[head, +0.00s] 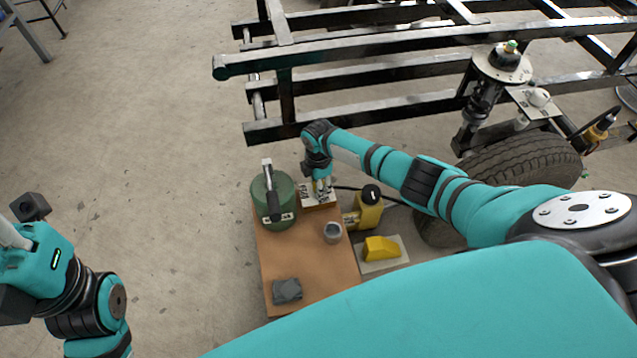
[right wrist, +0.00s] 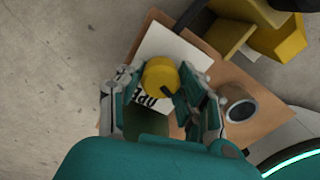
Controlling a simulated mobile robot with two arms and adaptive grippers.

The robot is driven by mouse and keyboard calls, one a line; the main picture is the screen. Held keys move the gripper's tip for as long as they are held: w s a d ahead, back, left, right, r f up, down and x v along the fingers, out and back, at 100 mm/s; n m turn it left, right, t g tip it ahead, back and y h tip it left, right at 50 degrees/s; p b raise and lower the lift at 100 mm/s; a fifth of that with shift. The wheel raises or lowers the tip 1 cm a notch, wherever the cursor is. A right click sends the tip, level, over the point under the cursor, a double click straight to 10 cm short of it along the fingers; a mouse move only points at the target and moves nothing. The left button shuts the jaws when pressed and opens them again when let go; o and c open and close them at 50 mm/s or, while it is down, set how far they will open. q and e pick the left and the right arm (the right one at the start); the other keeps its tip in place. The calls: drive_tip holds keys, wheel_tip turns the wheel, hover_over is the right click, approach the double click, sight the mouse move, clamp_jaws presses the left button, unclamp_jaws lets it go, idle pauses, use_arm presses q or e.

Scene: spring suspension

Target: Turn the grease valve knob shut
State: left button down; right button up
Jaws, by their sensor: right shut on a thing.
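The valve knob (right wrist: 160,76) is a yellow round cap with a dark pointer, in front of a white label plate (right wrist: 172,50) with partly hidden black lettering. My right gripper (right wrist: 161,88) has its fingers on both sides of the knob and is shut on it. In the head view my right gripper (head: 322,188) points down at the white plate beside the green drum, and its fingers hide the knob. My left arm is at the left edge of the head view; its fingertips do not show.
A black frame (head: 400,60) stands behind. Floor at left is clear.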

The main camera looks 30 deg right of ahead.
drive_tip(key=shift+a+n, duration=0.1)
drive_tip(key=shift+n, duration=1.8)
drive_tip(key=shift+s, duration=0.1)
drive_tip(key=o, duration=1.1)
drive_tip(key=shift+o, duration=0.2)
wheel_tip(320, 180, up, 12)
